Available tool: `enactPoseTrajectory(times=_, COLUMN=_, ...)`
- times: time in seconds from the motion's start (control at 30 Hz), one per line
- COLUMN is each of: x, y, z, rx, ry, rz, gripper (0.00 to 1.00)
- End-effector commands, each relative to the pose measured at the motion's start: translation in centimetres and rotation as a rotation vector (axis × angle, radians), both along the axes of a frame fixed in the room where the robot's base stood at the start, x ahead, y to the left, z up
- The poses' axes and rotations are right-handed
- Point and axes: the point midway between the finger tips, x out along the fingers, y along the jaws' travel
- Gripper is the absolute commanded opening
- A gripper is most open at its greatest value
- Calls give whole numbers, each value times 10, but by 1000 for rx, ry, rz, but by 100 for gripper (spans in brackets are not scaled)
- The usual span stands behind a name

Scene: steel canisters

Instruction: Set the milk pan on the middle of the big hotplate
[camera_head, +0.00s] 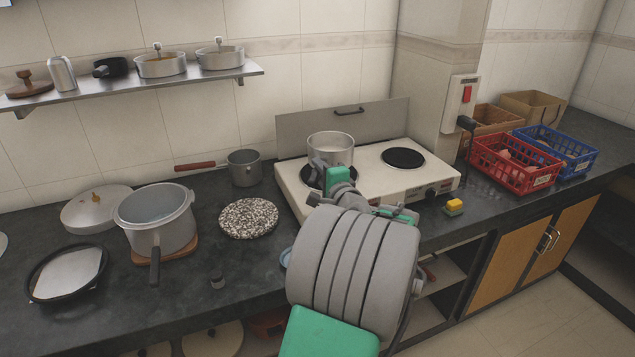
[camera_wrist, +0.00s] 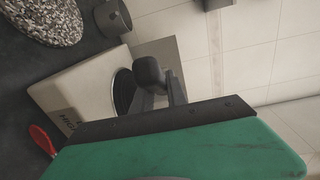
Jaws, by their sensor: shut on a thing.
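The milk pan, a light steel pan (camera_head: 331,146), is over the left hotplate (camera_head: 307,177) of the white cooker (camera_head: 372,178). Only part of that dark plate shows below the pan; whether the pan touches it I cannot tell. My gripper (camera_head: 326,174) is shut at the pan's near side, apparently on its handle, which the gripper hides. In the wrist view, part of the dark plate (camera_wrist: 122,92) shows beside the dark jaw parts; the pan cannot be made out there.
The right hotplate (camera_head: 403,158) is bare. A small grey saucepan (camera_head: 244,168) and a speckled round board (camera_head: 249,218) stand left of the cooker. A yellow-green sponge (camera_head: 454,207) and a red crate (camera_head: 512,169) are to the right. The raised lid (camera_head: 350,122) stands behind.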

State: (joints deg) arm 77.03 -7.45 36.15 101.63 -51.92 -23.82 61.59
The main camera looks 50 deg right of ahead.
Motion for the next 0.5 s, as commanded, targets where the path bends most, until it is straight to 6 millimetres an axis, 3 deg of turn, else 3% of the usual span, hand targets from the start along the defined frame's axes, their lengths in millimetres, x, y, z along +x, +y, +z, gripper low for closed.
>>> enactPoseTrajectory(times=0.13, x=10, y=-5, z=-11, rx=-5, ry=-1, rz=0, gripper=0)
enactPoseTrajectory(times=0.3, x=8, y=-6, z=-38, rx=-5, ry=-3, rz=-3, gripper=0)
enactPoseTrajectory(times=0.5, x=8, y=-6, z=-38, rx=-9, ry=-3, rz=-2, gripper=0)
